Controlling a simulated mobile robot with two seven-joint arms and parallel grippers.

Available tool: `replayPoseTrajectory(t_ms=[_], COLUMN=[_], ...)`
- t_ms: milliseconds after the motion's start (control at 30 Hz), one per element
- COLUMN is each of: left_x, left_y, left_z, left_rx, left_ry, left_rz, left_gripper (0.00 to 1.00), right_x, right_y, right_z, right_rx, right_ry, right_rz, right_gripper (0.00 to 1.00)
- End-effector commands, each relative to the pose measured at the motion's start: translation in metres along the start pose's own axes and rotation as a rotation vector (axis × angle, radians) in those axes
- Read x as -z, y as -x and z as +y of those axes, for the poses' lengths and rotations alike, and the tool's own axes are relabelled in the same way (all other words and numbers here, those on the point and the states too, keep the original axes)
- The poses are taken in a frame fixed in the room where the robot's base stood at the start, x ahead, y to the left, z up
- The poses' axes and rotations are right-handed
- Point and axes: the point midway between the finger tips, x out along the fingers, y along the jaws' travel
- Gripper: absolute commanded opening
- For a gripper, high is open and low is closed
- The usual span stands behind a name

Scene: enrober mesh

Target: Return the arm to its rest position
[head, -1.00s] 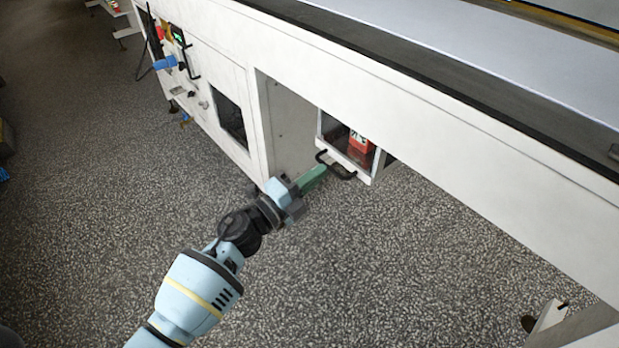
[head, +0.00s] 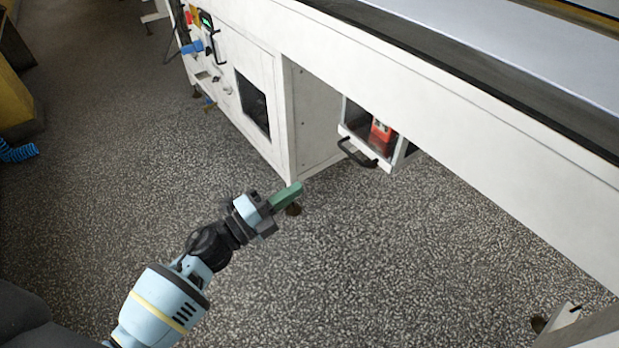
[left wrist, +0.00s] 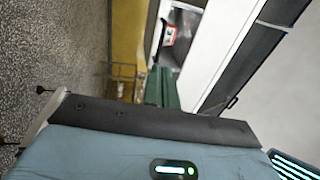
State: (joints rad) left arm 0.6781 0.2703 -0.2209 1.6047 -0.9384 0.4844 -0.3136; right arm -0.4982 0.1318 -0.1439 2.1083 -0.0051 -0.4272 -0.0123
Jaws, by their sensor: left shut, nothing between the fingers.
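My left gripper (head: 286,196) shows in the head view, out over the speckled floor, below and left of a small box with a dark handle under the machine. Its green fingers are together with nothing between them, and it stands clear of the machine. In the left wrist view the green fingers (left wrist: 161,88) point away from the camera. My right gripper is in neither view.
The white machine (head: 450,120) runs across the upper right. Under it hangs a box (head: 401,153) with a dark handle (head: 357,153) and a red item (head: 381,137) inside. A blue coiled hose (head: 18,152) lies at the far left.

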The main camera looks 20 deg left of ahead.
Motion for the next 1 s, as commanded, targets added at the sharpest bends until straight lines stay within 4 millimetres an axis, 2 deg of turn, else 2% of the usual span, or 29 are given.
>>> replayPoseTrajectory(t_ms=[200,667,767,833,1000], left_x=[0.000,0.002,0.009,0.016,0.042], left_y=[0.017,0.023,0.039,0.058,0.123], left_z=[0.000,0.005,0.017,0.032,0.074], left_rx=[-0.001,-0.006,-0.022,-0.043,-0.121], left_ry=[0.000,0.024,0.110,0.212,0.523], left_rz=[0.000,-0.014,-0.065,-0.130,-0.343], left_gripper=[0.00,0.00,0.00,0.00,0.00], right_x=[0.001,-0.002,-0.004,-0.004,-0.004], right_y=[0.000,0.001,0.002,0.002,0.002], right_z=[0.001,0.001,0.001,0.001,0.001], right_rx=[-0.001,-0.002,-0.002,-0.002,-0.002], right_ry=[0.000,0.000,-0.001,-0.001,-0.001], right_rz=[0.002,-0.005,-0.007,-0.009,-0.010], right_gripper=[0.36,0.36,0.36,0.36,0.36])
